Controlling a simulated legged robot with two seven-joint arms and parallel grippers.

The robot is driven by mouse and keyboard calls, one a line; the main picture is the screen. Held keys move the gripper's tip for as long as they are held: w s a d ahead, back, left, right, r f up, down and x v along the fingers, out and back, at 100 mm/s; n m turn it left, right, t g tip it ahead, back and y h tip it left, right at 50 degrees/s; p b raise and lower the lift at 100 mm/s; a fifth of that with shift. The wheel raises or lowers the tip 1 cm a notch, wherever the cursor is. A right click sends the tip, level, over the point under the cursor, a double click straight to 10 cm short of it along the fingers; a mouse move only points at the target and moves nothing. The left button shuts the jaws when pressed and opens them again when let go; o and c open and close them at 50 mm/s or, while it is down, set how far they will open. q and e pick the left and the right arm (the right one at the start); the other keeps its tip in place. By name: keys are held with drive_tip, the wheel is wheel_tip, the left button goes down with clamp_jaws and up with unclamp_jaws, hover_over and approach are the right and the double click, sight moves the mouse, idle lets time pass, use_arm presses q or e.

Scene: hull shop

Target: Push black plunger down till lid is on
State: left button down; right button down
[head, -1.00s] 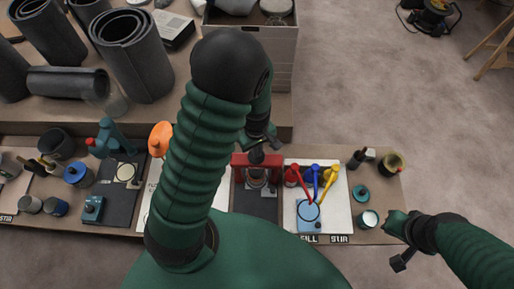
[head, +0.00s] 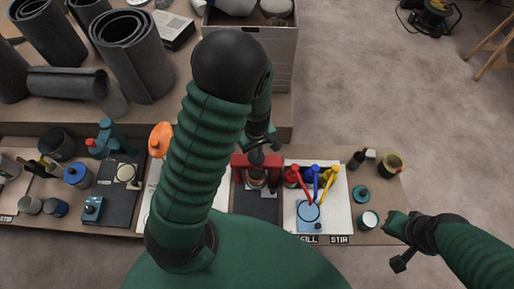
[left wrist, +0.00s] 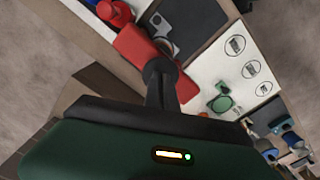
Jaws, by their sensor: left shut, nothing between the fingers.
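The red press (head: 242,160) stands on a dark mat right of my left forearm in the head view. Its black plunger (head: 256,157) is at the middle of the red crossbar, and a small can (head: 257,177) stands below it. Whether the lid sits on the can is too small to tell. My left gripper (head: 260,147) is shut and empty, just over the plunger; contact is unclear. The left wrist view shows its dark fingers (left wrist: 161,85) over the red press (left wrist: 143,50), covering the plunger. My right gripper (head: 392,243) is at the bench's right front edge; its jaws are unclear.
Red, blue and yellow pumps (head: 314,178) stand on a white panel (head: 337,205) right of the press. Small pots (head: 368,219) sit at the right end. A grey crate (head: 280,60) stands behind. My left arm hides the bench's middle.

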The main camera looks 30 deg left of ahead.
use_arm(q)
wheel_tip(320, 180, up, 11)
drive_tip(key=p, duration=1)
drive_tip(key=shift+f, duration=0.15)
drive_tip(key=s+d+r+m+t+b, duration=0.2)
drive_tip(key=s+d+r+m+b, duration=0.2)
drive_tip(key=m, duration=0.8)
drive_tip(key=shift+d+r+t+b, duration=0.2)
drive_tip(key=shift+r+t+b, duration=0.1)
drive_tip(key=shift+r+b, duration=0.4)
drive_tip(key=shift+s+r, duration=0.15)
drive_tip(key=shift+s, duration=0.15)
drive_tip(key=shift+w, duration=0.15)
